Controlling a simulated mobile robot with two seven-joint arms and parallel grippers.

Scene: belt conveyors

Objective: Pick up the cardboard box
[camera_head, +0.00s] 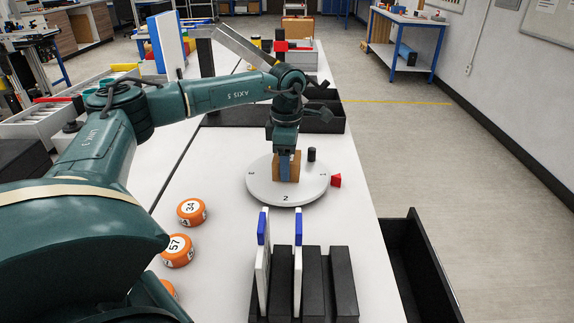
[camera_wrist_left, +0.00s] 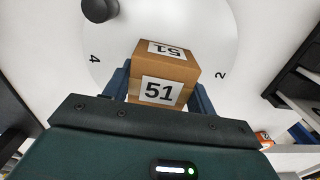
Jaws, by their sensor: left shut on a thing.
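The cardboard box (camera_head: 287,167) is small and brown and is at the round white turntable (camera_head: 262,190) in the head view. In the left wrist view the box (camera_wrist_left: 165,75) shows white labels reading 51 on two faces. My left gripper (camera_head: 286,158) comes down from above and is shut on the box, with one blue finger on each side of it in the left wrist view. Whether the box touches the turntable or is just above it, I cannot tell. My right gripper is not in view.
A black cylinder (camera_head: 312,154) stands on the turntable, and a red piece (camera_head: 336,180) is at its right edge. Orange numbered discs (camera_head: 191,211) lie to the left. A black slotted rack (camera_head: 314,285) with white and blue panels stands in front. A black bin (camera_head: 420,265) is at the right.

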